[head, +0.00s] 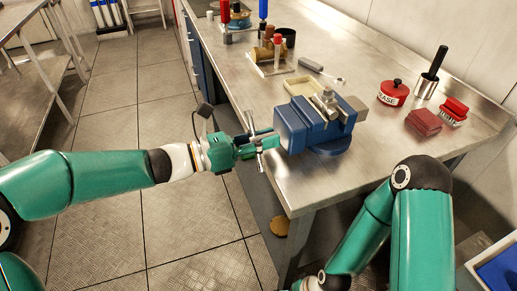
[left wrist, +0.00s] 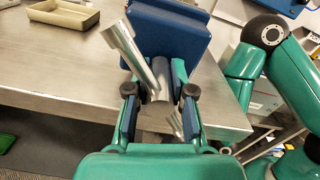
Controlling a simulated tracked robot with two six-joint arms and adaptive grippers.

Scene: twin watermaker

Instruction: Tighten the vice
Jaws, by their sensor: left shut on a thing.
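The blue vice (head: 318,122) sits at the near corner of the metal bench, a metal workpiece (head: 328,102) on its top. Its steel handle bar (head: 260,158) stands across the screw on the left side. My left gripper (head: 258,143) is shut around the handle where bar and screw meet. In the left wrist view, the handle bar (left wrist: 146,55) slants up left from between the two fingers (left wrist: 160,105), with the blue vice body (left wrist: 165,35) just beyond. The fingers hide part of the bar and screw. My right arm is bent at lower right; its gripper is out of the picture.
The metal bench (head: 372,150) carries a beige tray (head: 303,86), a red grease tin (head: 393,92), a cup with a black-handled tool (head: 427,85), a red block (head: 424,121) and a brush (head: 454,110). The floor (head: 180,220) left of the bench is clear.

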